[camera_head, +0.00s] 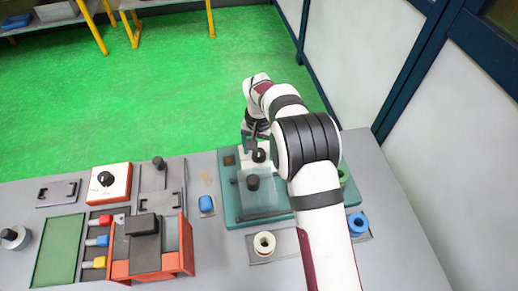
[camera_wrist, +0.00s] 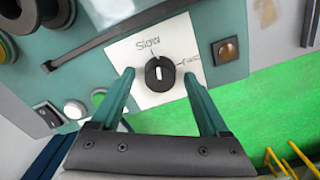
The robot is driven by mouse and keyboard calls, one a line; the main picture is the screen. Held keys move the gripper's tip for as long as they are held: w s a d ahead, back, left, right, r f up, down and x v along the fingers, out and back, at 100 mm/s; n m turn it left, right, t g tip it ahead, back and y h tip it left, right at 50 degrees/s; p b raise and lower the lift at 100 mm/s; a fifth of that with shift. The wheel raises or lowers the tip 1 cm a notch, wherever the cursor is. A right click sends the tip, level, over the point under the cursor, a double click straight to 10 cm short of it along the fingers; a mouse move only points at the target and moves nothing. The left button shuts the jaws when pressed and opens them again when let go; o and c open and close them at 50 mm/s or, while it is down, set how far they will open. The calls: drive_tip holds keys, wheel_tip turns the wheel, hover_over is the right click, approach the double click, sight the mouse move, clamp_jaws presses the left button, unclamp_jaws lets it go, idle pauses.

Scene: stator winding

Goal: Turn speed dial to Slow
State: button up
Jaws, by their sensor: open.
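The speed dial (camera_wrist: 160,73) is a round black knob with a white mark, on a white plate (camera_wrist: 150,98) lettered "Slow" above it and a partly readable "Fas..." to its right. The white mark looks roughly upright in the wrist view; I cannot tell exactly which label it points to. The dial also shows in the head view (camera_head: 259,155), just below my gripper (camera_head: 255,133). In the wrist view my gripper (camera_wrist: 158,72) is open, with one teal finger on each side of the dial. Gaps show between fingers and knob. Nothing is held.
The plate sits on a teal machine base (camera_head: 232,212) with a clear cover and another black knob (camera_head: 252,182). A brown square button (camera_wrist: 226,50), a green button (camera_wrist: 98,97) and a rocker switch (camera_wrist: 47,115) are nearby. An orange box with a dial (camera_head: 110,184) stands left.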

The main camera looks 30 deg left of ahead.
sight(259, 152)
drive_tip(key=shift+c, duration=0.3)
clamp_jaws()
drive_tip(key=n, duration=0.3)
drive_tip(key=shift+o, duration=0.3)
unclamp_jaws()
wheel_tip(259, 152, up, 16)
drive_tip(key=shift+f, duration=0.15)
idle(0.4)
